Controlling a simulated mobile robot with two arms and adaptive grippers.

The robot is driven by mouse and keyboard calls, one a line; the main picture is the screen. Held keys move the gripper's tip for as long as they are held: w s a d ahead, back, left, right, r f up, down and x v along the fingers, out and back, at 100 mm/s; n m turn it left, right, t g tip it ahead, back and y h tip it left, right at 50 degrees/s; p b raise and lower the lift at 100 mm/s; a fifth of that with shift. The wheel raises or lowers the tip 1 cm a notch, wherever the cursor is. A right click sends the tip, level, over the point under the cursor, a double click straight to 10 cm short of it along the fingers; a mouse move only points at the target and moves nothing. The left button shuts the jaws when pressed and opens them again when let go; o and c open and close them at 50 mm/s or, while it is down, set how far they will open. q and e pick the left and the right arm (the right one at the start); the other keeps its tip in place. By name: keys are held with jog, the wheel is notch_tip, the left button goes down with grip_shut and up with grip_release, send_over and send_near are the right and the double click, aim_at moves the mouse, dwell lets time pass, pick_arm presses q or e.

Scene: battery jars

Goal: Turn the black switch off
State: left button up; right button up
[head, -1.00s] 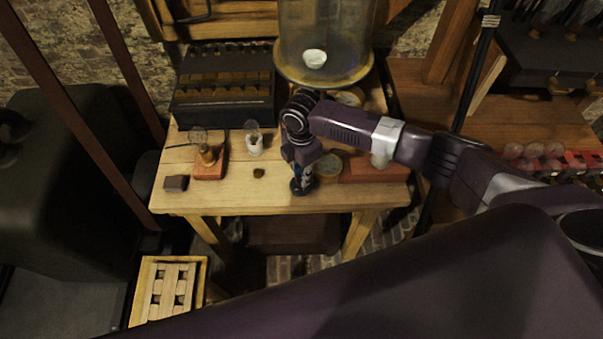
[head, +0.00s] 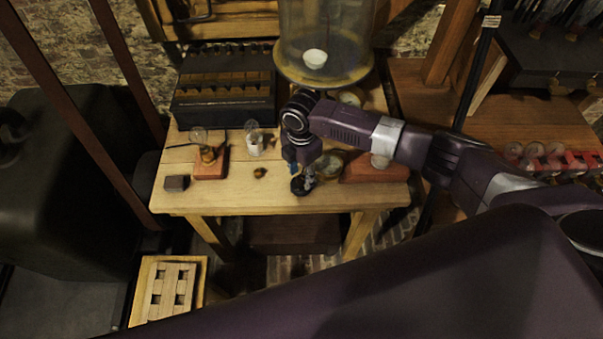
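What looks like the black switch, a small dark round-based piece (head: 297,188), sits near the front edge of the wooden table (head: 225,200), right of its middle. My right gripper (head: 303,182) points down from above, directly over it. Its fingers overlap the dark piece, so I cannot tell whether they touch it or how far apart they are. The switch's lever position is hidden. My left gripper is out of view.
A black slotted box (head: 222,105) and a glass jar (head: 325,40) stand behind. Bare wood lies along the front.

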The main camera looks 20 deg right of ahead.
aim_at(301, 177)
notch_tip(301, 177, up, 12)
dwell(0.6)
dwell(0.5)
